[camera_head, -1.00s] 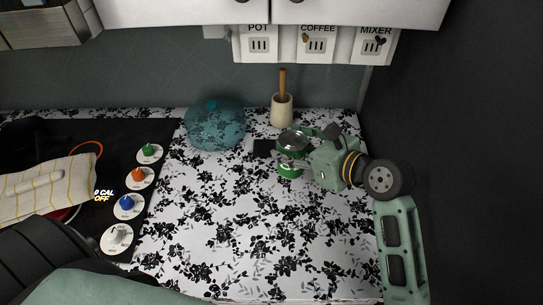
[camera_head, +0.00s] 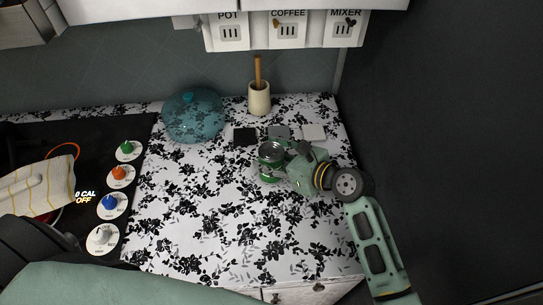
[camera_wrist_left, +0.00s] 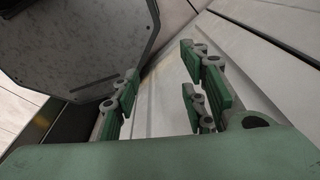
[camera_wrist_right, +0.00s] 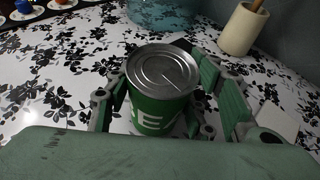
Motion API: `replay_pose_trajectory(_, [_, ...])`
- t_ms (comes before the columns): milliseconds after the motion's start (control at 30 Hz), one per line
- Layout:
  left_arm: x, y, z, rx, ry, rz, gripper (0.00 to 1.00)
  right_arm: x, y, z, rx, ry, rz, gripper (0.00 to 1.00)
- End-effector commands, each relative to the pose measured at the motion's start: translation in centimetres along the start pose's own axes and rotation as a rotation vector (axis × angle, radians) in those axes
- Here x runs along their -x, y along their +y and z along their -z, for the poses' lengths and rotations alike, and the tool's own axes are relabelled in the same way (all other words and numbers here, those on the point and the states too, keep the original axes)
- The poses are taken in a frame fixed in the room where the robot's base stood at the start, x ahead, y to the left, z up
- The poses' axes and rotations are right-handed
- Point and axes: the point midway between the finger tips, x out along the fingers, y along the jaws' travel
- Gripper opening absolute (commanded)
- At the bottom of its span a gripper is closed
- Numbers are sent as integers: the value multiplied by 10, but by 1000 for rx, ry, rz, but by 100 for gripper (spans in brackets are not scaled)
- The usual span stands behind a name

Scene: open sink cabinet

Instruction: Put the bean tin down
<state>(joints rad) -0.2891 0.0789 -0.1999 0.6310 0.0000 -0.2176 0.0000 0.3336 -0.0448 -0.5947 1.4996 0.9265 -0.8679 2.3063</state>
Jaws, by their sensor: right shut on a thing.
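The bean tin (camera_head: 270,153) is a green can with a silver lid and white lettering. It is upright over the right part of the flowered counter. My right gripper (camera_head: 283,166) is shut around its sides, and the tin (camera_wrist_right: 160,88) fills the space between the fingers in the right wrist view. Whether the tin's base touches the counter is hidden. My left gripper (camera_wrist_left: 165,95) shows in the left wrist view with its fingers apart and nothing between them, near pale panels.
A blue glass dome (camera_head: 193,116) and a white utensil pot (camera_head: 259,98) stand at the back. Dark, grey and white squares (camera_head: 244,137) lie behind the tin. A stove with coloured knobs (camera_head: 119,174) is left. The counter's front middle (camera_head: 200,220) is clear.

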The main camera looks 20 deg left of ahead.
Motion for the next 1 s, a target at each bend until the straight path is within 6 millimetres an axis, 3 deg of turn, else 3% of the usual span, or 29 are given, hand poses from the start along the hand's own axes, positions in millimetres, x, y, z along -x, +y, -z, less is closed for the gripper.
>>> replay_pose_trajectory(200, [0,0,-9,2,-14,0,40,-1,0,2,-1,0,0,24])
replay_pose_trajectory(233, [0,0,-11,2,-17,0,40,-1,0,2,0,0,0,52])
replay_pose_trajectory(400, [1,1,-19,2,-29,-1,40,-1,0,2,0,1,0,67])
replay_pose_trajectory(767, [0,1,-20,1,-30,-2,40,0,0,0,2,0,0,68])
replay_pose_trajectory(1000, [29,0,-13,-1,-26,-1,40,25,0,-6,-2,3,1,68])
